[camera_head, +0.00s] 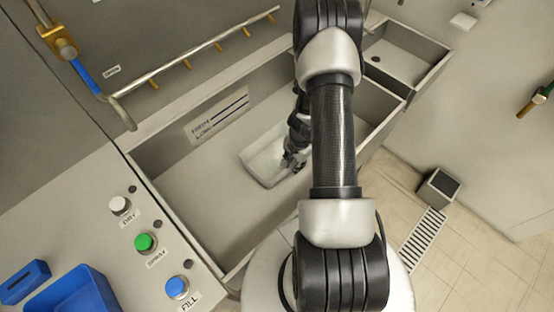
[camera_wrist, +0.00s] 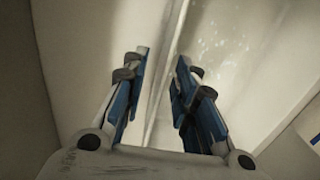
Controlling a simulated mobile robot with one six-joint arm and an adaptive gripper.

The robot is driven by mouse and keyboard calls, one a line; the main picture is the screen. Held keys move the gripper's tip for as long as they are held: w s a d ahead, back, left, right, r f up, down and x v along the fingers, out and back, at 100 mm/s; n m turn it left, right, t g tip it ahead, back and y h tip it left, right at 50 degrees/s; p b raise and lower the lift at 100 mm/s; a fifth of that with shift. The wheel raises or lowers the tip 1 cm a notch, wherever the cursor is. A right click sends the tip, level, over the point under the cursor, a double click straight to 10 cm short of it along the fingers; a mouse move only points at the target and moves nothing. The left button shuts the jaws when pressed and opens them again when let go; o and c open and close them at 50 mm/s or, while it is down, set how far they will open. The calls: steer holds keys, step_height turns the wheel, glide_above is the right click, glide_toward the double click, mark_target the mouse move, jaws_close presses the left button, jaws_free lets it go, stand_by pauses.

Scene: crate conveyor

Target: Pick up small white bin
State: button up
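The small white bin (camera_head: 254,168) sits in the large grey basin, left of my arm in the head view. Part of it is hidden behind my gripper and arm. My gripper (camera_head: 292,163) is down at the bin's right part. In the wrist view, my gripper (camera_wrist: 161,65) has its two blue-padded fingers apart, one on each side of a thin pale wall of the bin (camera_wrist: 169,45). A gap shows between the fingers, and I see no firm contact with the wall.
The basin (camera_head: 190,185) has raised walls around the bin, with clear floor at its left. A metal rail (camera_head: 190,58) runs along the back. White, green (camera_head: 145,243) and blue buttons and blue trays (camera_head: 75,295) lie at the left. A smaller basin (camera_head: 405,55) adjoins at upper right.

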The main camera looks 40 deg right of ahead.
step_height(320, 180, down, 2)
steer(key=shift+w+f+b, duration=0.1)
steer(key=shift+b, duration=0.25)
steer(key=shift+r, duration=0.2)
steer(key=shift+c, duration=0.6)
jaws_close()
